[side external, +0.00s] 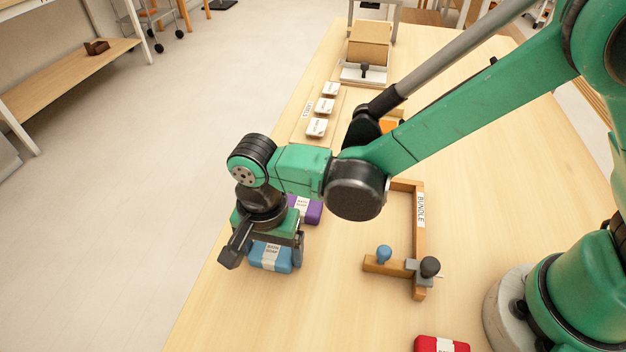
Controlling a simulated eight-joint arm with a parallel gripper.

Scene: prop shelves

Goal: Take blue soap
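The blue soap (270,258) is a blue block with a white paper band, near the table's left edge. My gripper (264,257) points down right over it, with one dark finger at its left and one at its right. The gripper body hides the top of the soap. I cannot tell whether the fingers touch the soap or stand a little apart from it, nor whether the soap rests on the table.
A purple soap (313,213) lies just behind. A wooden frame marked BUNDLE (419,225) with blue and black knobs stands to the right. A red soap (441,344) lies at the front. Labelled white pieces (317,127) and a cardboard box (369,45) are farther back. The front-left table is clear.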

